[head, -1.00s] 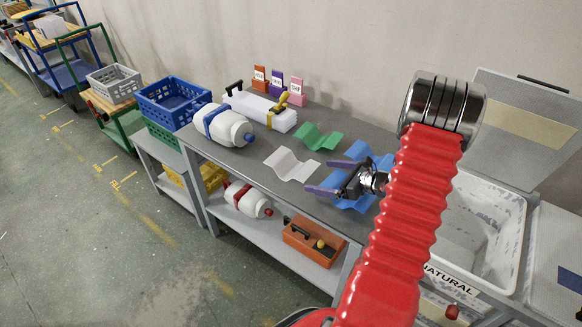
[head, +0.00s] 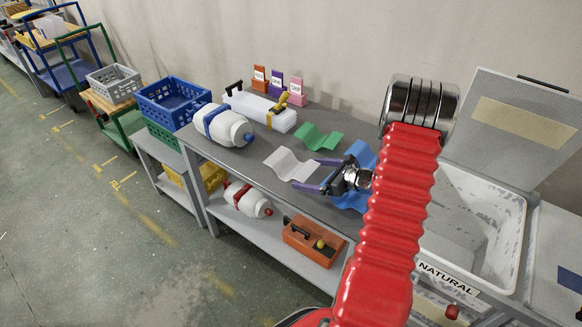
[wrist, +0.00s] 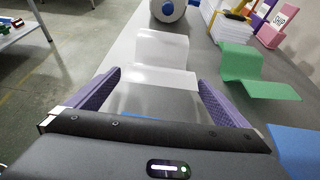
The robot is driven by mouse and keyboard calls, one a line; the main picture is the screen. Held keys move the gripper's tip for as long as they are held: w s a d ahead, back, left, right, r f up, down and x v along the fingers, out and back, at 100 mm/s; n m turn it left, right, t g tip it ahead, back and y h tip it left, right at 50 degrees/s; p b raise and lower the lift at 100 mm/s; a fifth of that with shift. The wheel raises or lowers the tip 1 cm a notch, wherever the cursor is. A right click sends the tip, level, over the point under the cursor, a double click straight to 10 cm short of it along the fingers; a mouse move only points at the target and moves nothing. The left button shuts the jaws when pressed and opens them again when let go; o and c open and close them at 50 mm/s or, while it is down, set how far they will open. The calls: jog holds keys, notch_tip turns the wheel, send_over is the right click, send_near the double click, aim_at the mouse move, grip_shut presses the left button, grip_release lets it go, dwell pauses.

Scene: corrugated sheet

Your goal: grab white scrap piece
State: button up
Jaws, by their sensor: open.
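The white scrap piece (head: 291,165) is a wavy corrugated sheet lying on the grey bench top. In the wrist view the white piece (wrist: 163,58) lies straight ahead, between and beyond the two purple fingers. My gripper (head: 318,175) is open and empty, with its fingertips close to the right edge of the white piece. In the wrist view my gripper (wrist: 157,82) shows both fingers spread apart, and bare bench shows between them.
A green wavy piece (head: 319,137) lies behind the white one. A blue piece (head: 361,158) lies partly hidden behind my gripper. A bin labelled NATURAL (head: 508,215) is at the right.

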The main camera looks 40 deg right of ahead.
dwell(0.3)
jog(key=c, duration=0.9)
jog(key=shift+r, duration=0.1)
jog(key=shift+c, duration=0.2)
notch_tip(320, 180, up, 10)
jog(key=shift+f, duration=0.1)
dwell(0.6)
